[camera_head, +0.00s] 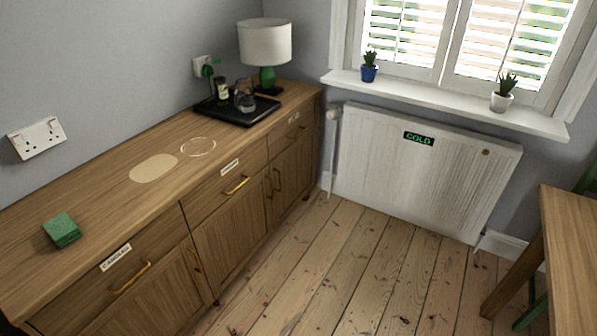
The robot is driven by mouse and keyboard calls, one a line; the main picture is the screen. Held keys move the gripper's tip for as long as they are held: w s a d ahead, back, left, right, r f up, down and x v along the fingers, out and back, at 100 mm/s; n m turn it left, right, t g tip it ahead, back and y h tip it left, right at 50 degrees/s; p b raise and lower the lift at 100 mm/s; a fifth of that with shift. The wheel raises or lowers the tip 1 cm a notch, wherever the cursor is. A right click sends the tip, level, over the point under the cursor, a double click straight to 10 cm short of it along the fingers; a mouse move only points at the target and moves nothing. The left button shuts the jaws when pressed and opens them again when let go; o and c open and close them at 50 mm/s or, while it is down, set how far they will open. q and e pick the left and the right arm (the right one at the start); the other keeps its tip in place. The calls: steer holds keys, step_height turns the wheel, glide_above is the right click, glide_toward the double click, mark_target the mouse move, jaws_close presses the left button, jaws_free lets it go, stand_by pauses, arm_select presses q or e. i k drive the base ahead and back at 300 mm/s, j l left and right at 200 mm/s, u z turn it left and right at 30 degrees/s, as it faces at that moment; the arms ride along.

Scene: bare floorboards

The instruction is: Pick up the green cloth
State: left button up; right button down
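The green cloth (61,230) is a small folded, squarish stack. It lies on the left part of the wooden sideboard top, a little back from the front edge, above the labelled drawer. Nothing touches or covers it. Neither of my grippers shows in the head view.
The wooden sideboard (104,196) runs along the left wall. A black tray (262,111) with small containers and a lamp (265,45) stand at its far end. A radiator (420,165) is under the window. A table (572,240) is at right. The floorboards (345,265) between are clear.

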mark_target(62, 229)
steer(key=u, duration=1.65)
